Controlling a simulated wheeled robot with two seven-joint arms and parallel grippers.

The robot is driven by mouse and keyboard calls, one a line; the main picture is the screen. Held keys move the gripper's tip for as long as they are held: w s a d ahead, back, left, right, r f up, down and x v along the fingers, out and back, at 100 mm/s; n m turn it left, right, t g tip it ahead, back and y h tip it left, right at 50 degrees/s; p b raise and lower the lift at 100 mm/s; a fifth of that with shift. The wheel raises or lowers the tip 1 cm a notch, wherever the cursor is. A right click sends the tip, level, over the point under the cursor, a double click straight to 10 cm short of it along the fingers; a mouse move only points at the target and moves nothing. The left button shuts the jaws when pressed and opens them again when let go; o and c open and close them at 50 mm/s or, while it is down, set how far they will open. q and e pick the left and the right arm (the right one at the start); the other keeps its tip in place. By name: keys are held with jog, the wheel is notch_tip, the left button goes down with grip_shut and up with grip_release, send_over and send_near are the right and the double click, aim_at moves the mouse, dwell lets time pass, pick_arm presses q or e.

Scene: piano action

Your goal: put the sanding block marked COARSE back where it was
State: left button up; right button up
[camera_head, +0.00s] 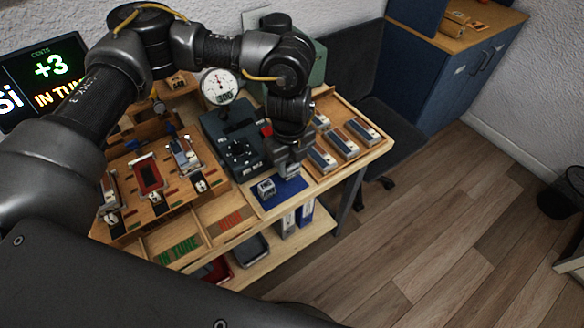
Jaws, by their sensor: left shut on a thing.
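My left gripper (289,170) reaches down from above at the right part of the bench, over the back of a blue mat (291,189). It is shut on a small block, mostly hidden by the fingers. I cannot read a marking on it, nor tell whether it touches the mat. Another small block (266,188), pale on its sides with a dark top, sits on the mat's left part, just left of the gripper. Its marking is too small to read. My right gripper is not in view.
A wooden tray holds several grey-and-blue modules (322,158) right of the gripper. A dark device (240,150) and a round dial gauge (219,86) are to its left. The bench's front edge is near the mat.

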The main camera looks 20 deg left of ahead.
aim_at(291, 172)
pick_arm(q)
jog(key=shift+w+f, duration=0.2)
jog(key=shift+f, duration=0.1)
jog(key=shift+w+f, duration=0.1)
jog(key=shift+f, duration=0.2)
notch_tip(291, 172, down, 2)
jog(key=shift+f+p, duration=0.15)
jog(key=shift+p, duration=0.6)
jog(key=shift+f, duration=0.25)
jog(key=shift+d, duration=0.1)
jog(key=o, duration=1)
jog(key=shift+f, duration=0.15)
jog(key=shift+c, duration=0.2)
